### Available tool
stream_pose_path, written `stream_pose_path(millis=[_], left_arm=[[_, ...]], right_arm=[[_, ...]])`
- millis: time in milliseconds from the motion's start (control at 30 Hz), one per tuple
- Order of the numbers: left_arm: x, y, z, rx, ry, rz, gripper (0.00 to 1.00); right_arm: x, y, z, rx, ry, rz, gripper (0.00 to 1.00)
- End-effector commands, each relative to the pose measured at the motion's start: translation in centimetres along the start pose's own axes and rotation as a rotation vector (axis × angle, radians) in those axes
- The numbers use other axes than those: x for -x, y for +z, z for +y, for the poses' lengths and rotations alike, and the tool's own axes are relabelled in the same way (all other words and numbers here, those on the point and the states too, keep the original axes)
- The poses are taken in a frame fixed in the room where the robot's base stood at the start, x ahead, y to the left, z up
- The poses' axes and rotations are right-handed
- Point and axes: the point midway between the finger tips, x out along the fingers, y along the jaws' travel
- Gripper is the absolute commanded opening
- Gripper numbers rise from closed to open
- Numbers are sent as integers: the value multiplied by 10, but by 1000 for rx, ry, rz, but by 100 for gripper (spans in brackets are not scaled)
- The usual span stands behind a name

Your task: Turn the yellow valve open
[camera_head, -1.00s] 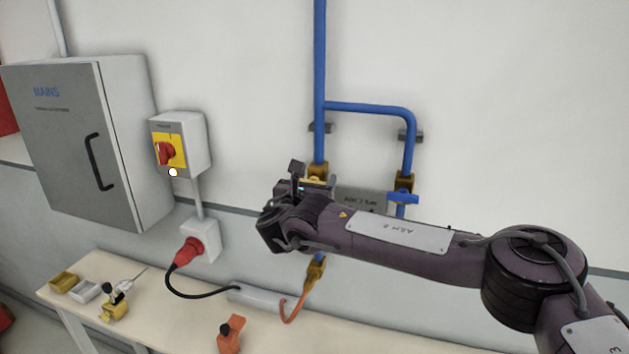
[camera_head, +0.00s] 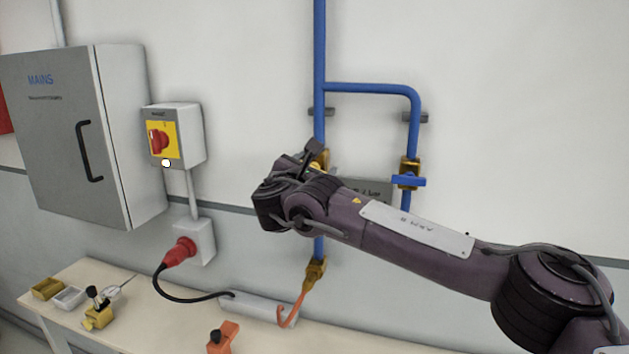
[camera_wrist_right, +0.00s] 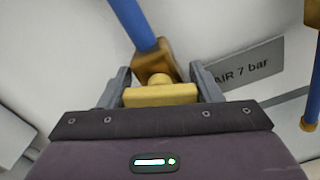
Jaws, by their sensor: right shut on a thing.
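The yellow valve handle (camera_wrist_right: 160,95) sits between the two fingers of my right gripper (camera_wrist_right: 163,88) in the right wrist view, and the fingers are closed on its sides. Its brass body (camera_wrist_right: 155,62) is on the blue pipe (camera_wrist_right: 132,20) just beyond. In the head view my right gripper (camera_head: 313,156) is at the left blue pipe (camera_head: 319,60), and it hides most of the yellow valve. A bit of brass shows beside the fingers. My left gripper is in neither view.
A second valve with a blue handle (camera_head: 408,181) is on the right pipe branch. A grey sign (camera_head: 366,188) hangs between the pipes. The switch box (camera_head: 175,135), mains cabinet (camera_head: 85,135) and bench (camera_head: 150,310) are to the left and below.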

Motion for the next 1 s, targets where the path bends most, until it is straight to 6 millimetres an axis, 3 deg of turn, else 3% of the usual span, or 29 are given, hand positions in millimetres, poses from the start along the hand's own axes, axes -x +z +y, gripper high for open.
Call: stream_pose_path(millis=[267,300,467,767,1000], left_arm=[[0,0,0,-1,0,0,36],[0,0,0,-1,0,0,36],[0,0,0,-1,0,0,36],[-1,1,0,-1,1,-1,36],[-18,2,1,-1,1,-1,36]], right_arm=[[0,0,0,-1,-1,1,35],[0,0,0,0,0,1,61],[0,0,0,0,0,1,80],[2,-1,0,0,1,2,80],[36,-6,-1,-1,3,5,80]])
